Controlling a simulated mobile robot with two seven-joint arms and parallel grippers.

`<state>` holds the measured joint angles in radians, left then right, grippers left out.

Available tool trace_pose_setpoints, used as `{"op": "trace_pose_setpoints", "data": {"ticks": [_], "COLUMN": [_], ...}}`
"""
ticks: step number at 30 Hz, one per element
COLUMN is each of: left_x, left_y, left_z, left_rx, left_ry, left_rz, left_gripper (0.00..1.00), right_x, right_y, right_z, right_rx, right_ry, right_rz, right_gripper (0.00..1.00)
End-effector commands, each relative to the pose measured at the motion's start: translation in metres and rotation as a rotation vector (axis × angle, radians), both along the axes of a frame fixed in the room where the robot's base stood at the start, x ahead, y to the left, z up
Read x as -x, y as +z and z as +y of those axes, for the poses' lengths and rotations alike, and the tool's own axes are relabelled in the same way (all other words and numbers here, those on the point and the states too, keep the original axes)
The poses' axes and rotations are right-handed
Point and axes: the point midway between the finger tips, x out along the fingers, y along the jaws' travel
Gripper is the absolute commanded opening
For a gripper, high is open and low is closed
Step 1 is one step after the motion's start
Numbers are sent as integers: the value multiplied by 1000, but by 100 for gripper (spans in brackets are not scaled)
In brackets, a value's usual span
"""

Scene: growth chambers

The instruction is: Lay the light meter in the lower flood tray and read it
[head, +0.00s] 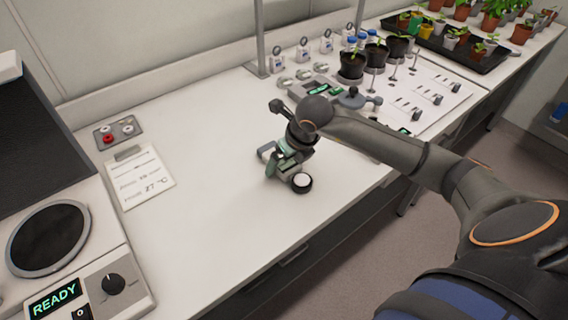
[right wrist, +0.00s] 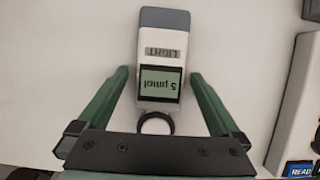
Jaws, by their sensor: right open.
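The light meter (right wrist: 162,60) lies on the white bench, with a grey end, a "LIGHT" label and a lit screen showing "5 µmol", upside down in the right wrist view. A round black-rimmed white disc (head: 301,182) sits at its near end. My right gripper (head: 283,163) is low over the bench at the meter. In the right wrist view my right gripper (right wrist: 158,78) is open, one green finger on each side of the meter, with visible gaps. In the head view the gripper hides much of the meter. I cannot make out the lower flood tray. My left gripper is out of view.
A "READY" device (head: 68,290) and a card (head: 140,178) are at the left. Several potted plants, small bottles and a device with a green screen (head: 316,90) stand toward the back right. The bench between card and gripper is clear.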

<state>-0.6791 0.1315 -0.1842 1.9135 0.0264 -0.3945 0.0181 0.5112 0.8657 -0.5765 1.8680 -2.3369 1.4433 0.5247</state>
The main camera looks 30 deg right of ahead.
Motion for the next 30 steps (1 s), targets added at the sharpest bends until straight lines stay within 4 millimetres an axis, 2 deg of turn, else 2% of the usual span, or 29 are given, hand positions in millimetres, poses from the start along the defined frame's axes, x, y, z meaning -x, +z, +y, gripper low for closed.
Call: {"op": "trace_pose_setpoints", "data": {"ticks": [4,30], "left_x": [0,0], "left_y": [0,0], "left_z": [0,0], "left_rx": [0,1], "left_ry": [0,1], "left_rz": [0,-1], "left_gripper": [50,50], "right_x": [0,0], "right_y": [0,1], "right_z": [0,0], "right_rx": [0,1], "right_ry": [0,0], "right_rz": [0,0], "right_gripper": [100,3]}}
